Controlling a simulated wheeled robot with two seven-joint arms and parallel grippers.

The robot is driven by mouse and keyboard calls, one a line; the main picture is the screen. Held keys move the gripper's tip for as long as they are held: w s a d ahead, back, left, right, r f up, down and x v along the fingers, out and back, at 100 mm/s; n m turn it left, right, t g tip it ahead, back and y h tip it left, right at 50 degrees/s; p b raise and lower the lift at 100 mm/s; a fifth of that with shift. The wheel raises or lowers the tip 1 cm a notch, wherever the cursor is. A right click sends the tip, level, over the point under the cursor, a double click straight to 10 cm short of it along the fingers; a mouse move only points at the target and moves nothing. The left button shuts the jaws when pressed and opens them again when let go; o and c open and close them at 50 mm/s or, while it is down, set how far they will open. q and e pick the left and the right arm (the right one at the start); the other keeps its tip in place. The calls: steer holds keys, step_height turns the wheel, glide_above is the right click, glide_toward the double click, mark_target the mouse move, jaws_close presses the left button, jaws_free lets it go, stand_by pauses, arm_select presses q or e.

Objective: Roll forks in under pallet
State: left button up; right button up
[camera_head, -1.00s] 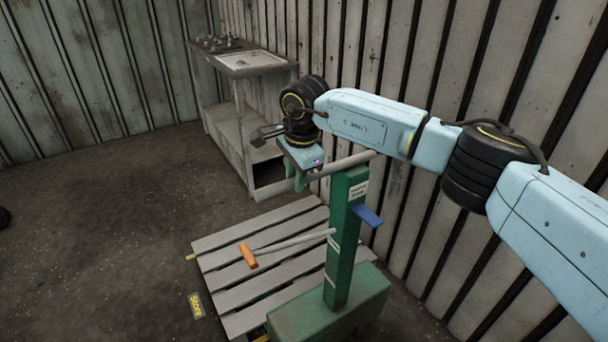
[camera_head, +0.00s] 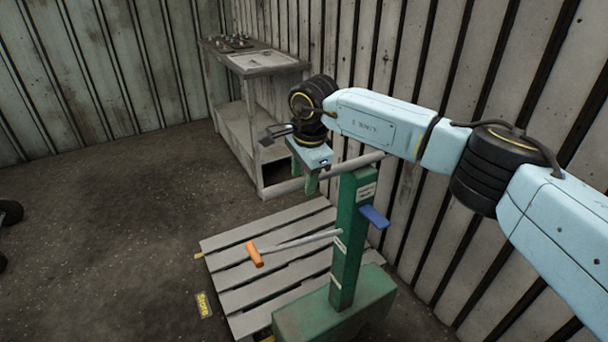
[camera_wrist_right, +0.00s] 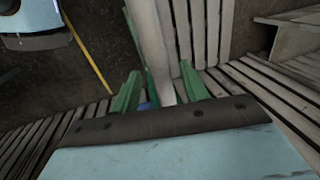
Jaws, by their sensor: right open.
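A grey slatted pallet (camera_head: 226,243) lies on the floor by the wall. A green pallet stacker stands at its near right side, with a post (camera_head: 346,270), a heavy base (camera_head: 300,322), a blue lever (camera_head: 373,216) and an orange-tipped grey lever (camera_head: 256,255) reaching over the pallet. Its forks are hidden in the head view. My right gripper (camera_head: 305,184) is open at the stacker's grey handle bar (camera_head: 358,163). In the right wrist view its green fingers (camera_wrist_right: 160,92) stand either side of the bar (camera_wrist_right: 150,40); contact cannot be told. My left gripper is out of view.
A worn workbench (camera_head: 250,110) with a tray of small parts (camera_head: 228,43) stands against the wall behind the pallet. Corrugated wall (camera_head: 440,260) runs close along the right. A yellow floor label (camera_head: 204,305) lies left of the pallet. The floor (camera_head: 110,240) at left is mostly clear.

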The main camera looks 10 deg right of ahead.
steer(key=shift+r, duration=0.1)
steer(key=shift+r+p, duration=0.25)
steer(key=shift+p, duration=0.05)
steer(key=r+p, duration=0.2)
steer(key=r, duration=0.1)
steer(key=r+p, duration=0.1)
steer(key=shift+s+d+r, duration=0.1)
steer(key=shift+s+r, duration=0.05)
steer(key=shift+s, duration=0.25)
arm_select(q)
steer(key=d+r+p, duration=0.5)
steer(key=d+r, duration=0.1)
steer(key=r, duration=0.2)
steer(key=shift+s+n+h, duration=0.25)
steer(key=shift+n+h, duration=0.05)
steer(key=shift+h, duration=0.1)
arm_select(e)
step_height(320, 180, up, 8)
steer(key=s, duration=0.1)
steer(key=shift+s+d, duration=0.3)
steer(key=shift+s, duration=0.05)
